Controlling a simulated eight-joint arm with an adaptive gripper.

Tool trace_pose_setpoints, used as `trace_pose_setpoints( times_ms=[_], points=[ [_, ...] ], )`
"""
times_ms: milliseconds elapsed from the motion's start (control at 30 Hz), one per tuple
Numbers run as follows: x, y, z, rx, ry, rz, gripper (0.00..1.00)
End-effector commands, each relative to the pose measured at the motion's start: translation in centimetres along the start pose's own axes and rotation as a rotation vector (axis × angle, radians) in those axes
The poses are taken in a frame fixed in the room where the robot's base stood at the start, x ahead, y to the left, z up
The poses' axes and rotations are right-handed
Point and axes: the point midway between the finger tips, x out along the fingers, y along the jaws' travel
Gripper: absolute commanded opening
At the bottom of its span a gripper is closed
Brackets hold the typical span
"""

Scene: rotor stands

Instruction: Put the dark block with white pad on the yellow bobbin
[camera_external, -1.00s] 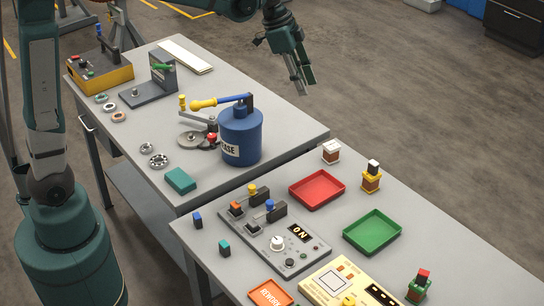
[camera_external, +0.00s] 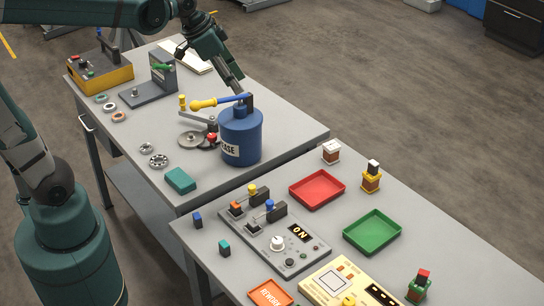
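A yellow bobbin (camera_external: 371,187) with a copper-brown winding stands at the back of the near bench, right of the red tray. A small dark block with a white pad (camera_external: 374,167) sits on top of it, white side up, looking about upright. My gripper (camera_external: 240,88) is far from both, up and left, over the far bench just behind the top of the blue grease can. It holds nothing that I can see. Its fingers are too small and overlapped to tell whether they are apart, or whether they touch the can's handle.
The blue grease can (camera_external: 241,138) has a yellow-tipped lever (camera_external: 204,103). A red tray (camera_external: 316,190), green tray (camera_external: 372,233), white bobbin (camera_external: 331,152) and green bobbin (camera_external: 418,290) are on the near bench. A control panel (camera_external: 275,240) stands front left. A gap separates the benches.

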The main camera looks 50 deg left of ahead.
Motion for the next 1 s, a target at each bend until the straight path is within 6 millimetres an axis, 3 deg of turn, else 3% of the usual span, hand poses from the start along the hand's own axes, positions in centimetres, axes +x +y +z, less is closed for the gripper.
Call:
trace_pose_setpoints(
  times_ms=[300,700,1000],
  points=[
    [-2.0,0.7,6.2,-0.137,0.039,-0.059,0.28],
    [-3.0,1.8,13.8,-0.306,0.099,-0.123,0.28],
    [-2.8,2.3,17.7,-0.396,0.136,-0.154,0.28]
  ],
)
